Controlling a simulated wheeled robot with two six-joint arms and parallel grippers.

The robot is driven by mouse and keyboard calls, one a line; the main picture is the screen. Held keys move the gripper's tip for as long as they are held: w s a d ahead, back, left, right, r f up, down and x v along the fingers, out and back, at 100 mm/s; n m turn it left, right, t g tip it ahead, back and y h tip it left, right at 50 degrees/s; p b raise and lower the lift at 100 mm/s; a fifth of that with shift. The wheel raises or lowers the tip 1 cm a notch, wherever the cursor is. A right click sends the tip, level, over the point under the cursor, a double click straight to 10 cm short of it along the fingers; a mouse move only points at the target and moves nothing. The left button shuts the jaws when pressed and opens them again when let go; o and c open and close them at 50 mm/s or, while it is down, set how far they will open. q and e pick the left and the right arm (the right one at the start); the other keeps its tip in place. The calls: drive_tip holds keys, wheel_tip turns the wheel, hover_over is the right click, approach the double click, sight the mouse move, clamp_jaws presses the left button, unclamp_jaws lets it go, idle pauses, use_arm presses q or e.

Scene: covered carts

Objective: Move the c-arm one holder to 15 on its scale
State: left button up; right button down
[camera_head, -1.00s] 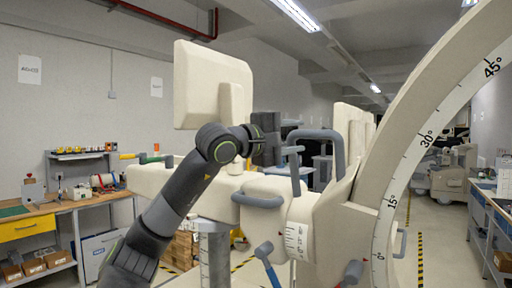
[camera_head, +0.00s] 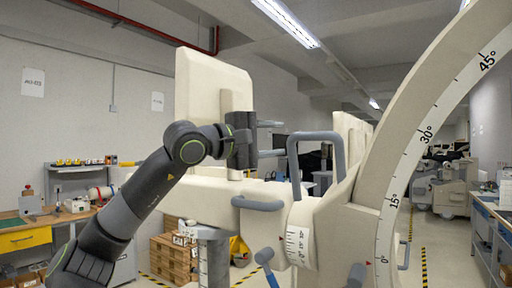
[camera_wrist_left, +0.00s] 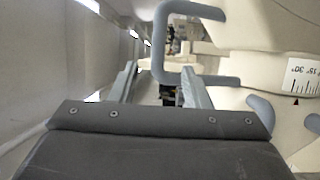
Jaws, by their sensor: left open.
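The cream c-arm (camera_head: 372,190) stands at the right, with a large curved scale whose 0° mark lies beside a small red mark. A white drum scale (camera_head: 299,247) sits on its holder; it also shows in the wrist view (camera_wrist_left: 301,76) with a red pointer, the exact reading unclear. A grey loop handle (camera_head: 319,137) rises from the holder, and it also shows in the wrist view (camera_wrist_left: 161,45). My left gripper (camera_head: 279,138) is open, its fingers just left of the loop in the head view; contact cannot be told. My right gripper is not in view.
A lower grey handle (camera_head: 257,204) and blue-grey levers (camera_head: 266,262) project from the holder. A cream panel (camera_head: 210,88) stands behind my left arm.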

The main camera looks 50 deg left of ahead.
use_arm(q)
drive_tip(key=shift+s+a+f+b, duration=0.1)
drive_tip(key=shift+s+a+b, duration=0.05)
drive_tip(key=shift+s+b, duration=0.85)
drive_tip(key=shift+s+a+f+b, duration=0.15)
drive_tip(key=shift+s+b, duration=0.5)
drive_tip(key=shift+s, duration=0.5)
drive_tip(key=shift+r, duration=0.1)
